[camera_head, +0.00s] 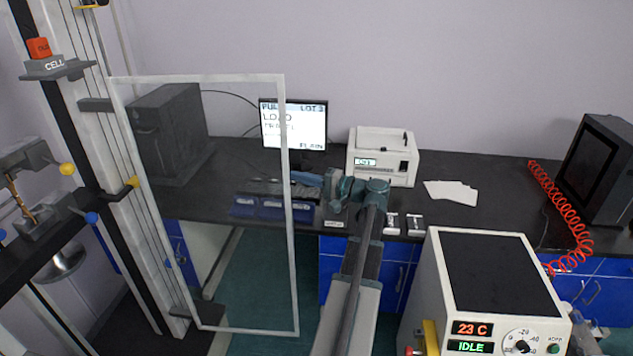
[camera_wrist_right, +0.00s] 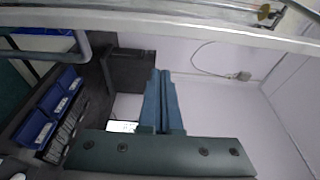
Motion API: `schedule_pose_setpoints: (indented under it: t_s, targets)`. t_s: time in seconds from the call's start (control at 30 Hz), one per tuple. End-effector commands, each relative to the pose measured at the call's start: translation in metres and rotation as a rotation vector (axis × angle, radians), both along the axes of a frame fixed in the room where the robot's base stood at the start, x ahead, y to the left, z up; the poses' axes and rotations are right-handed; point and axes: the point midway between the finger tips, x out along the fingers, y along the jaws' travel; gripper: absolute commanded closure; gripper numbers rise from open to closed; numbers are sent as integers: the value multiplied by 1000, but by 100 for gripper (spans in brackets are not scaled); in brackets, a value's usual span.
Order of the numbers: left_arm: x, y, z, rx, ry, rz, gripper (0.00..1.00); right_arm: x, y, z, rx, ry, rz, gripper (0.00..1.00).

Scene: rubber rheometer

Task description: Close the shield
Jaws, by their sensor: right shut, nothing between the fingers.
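The shield (camera_head: 291,230) is a clear panel in a pale frame at the left of the head view. It stands swung out from the upright of the tall test machine, its hinge side at the left. My right gripper (camera_head: 305,178) is shut and empty, beside the shield's free right edge; whether it touches is unclear. In the right wrist view the shut blue fingers (camera_wrist_right: 163,100) point away from the camera, and a pale frame bar (camera_wrist_right: 160,28) crosses the top. My left gripper is not in view.
The tall machine (camera_head: 150,230) carries a red button box (camera_head: 40,48). Behind stand a monitor (camera_head: 293,125), a white printer-like box (camera_head: 400,165) and blue bins (camera_head: 285,210) on the dark bench. A heated unit (camera_head: 435,290) reading 23 C stands at front right.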

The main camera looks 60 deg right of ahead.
Motion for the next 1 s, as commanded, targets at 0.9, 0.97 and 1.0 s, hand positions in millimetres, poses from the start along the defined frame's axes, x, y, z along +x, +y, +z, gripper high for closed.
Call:
schedule_pose_setpoints:
  t_s: [0.9,0.97,1.0]
  targets:
    - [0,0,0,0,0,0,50,-13,37,0,0,0,-8,100]
    - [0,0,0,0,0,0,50,-14,38,0,0,0,-18,100]
    - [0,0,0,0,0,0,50,-15,38,0,0,0,-28,100]
